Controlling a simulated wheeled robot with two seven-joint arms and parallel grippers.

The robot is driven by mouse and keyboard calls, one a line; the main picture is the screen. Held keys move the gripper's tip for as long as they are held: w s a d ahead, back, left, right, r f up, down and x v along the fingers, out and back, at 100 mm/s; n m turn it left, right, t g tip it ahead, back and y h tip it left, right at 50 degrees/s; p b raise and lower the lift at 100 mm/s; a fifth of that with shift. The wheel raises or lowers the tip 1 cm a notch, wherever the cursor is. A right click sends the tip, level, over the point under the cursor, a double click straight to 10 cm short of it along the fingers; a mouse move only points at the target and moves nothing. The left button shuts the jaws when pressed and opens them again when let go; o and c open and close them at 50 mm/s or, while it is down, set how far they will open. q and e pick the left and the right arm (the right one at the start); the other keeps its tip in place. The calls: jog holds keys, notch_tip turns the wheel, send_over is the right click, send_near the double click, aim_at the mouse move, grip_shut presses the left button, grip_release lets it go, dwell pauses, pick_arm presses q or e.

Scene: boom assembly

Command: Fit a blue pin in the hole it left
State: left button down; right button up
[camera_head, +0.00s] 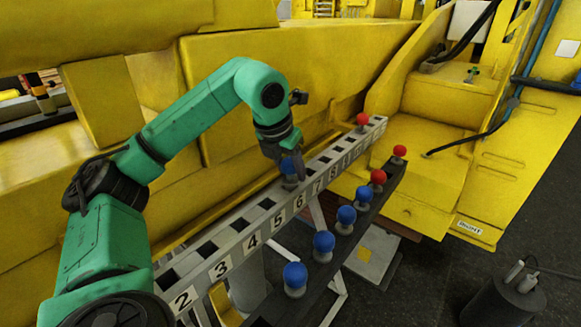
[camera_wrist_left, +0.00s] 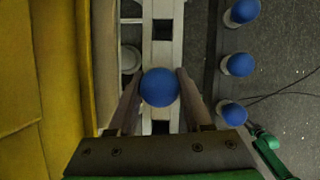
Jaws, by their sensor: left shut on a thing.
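My left gripper (camera_head: 289,172) is shut on a blue pin (camera_head: 290,167), with a finger on either side of its round head. In the left wrist view the blue head (camera_wrist_left: 160,87) sits between the two fingers of the left gripper (camera_wrist_left: 158,90). The pin is over the pale numbered rail (camera_head: 240,228), near the labels 5 and 6. The rail has a row of square dark holes. The pin's lower end is hidden in the wrist view, and I cannot tell whether it is in a hole. My right gripper is not in view.
A dark rail (camera_head: 270,310) beside the numbered one bears several blue pins (camera_head: 324,243) and two red pins (camera_head: 378,178). Another red pin (camera_head: 362,120) stands at the numbered rail's far end. Yellow machine walls (camera_head: 290,75) rise close behind the arm.

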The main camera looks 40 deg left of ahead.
pick_arm(q)
jog(key=shift+f, duration=0.45)
jog(key=shift+c, duration=1.2)
grip_release()
jog(key=shift+r, duration=0.1)
jog(key=v, duration=0.7)
jog(key=shift+s+r, duration=0.1)
jog(key=shift+r, duration=0.3)
jog(key=p+v, duration=0.4)
jog(key=v, duration=0.2)
jog(key=shift+s+r, duration=0.3)
jog(key=shift+s, duration=0.05)
jog(key=shift+w, duration=0.15)
